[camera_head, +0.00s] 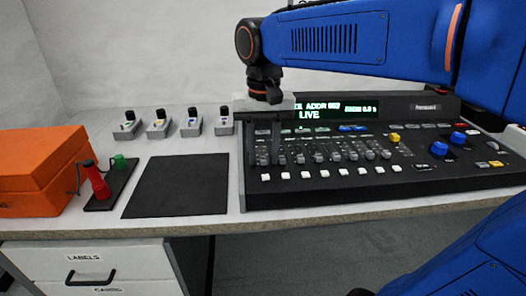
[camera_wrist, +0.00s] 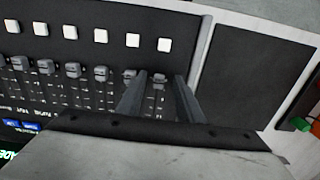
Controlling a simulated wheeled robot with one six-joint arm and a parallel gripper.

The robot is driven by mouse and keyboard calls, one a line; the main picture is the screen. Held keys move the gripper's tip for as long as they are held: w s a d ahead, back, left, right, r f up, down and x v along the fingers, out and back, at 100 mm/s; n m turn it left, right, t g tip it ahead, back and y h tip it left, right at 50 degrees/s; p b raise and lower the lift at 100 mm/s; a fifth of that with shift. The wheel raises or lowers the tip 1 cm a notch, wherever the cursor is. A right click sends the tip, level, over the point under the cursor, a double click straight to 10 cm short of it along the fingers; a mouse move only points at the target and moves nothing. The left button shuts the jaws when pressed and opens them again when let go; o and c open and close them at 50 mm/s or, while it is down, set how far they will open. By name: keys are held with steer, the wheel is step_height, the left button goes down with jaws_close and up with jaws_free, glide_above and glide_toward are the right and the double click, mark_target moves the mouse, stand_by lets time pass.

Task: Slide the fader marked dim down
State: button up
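The black lighting console (camera_head: 440,180) stands on the table, with a row of grey fader caps (camera_head: 335,156) above a row of white buttons. Its screen reads "LIVE", partly covered by my arm. My gripper (camera_head: 272,160) points down over the console's left end. In the wrist view my gripper (camera_wrist: 159,78) is open, its two fingers apart on either side of the end fader cap (camera_wrist: 158,77). I cannot tell whether they touch it. Other fader caps (camera_wrist: 73,70) line up to its left in that view. The fader labels are too small to read, so I cannot tell which is marked dim.
A black mat (camera_head: 180,185) lies left of the console, with several small grey holders (camera_head: 190,129) behind it. A red-handled device (camera_head: 97,180) and an orange case (camera_head: 38,170) stand farther left. Blue knobs (camera_head: 439,148) and a yellow knob (camera_head: 394,138) rise at the console's right.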

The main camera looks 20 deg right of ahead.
mark_target(263, 159)
step_height(263, 159, up, 17)
steer(key=shift+r, duration=0.2)
stand_by(0.7)
stand_by(0.4)
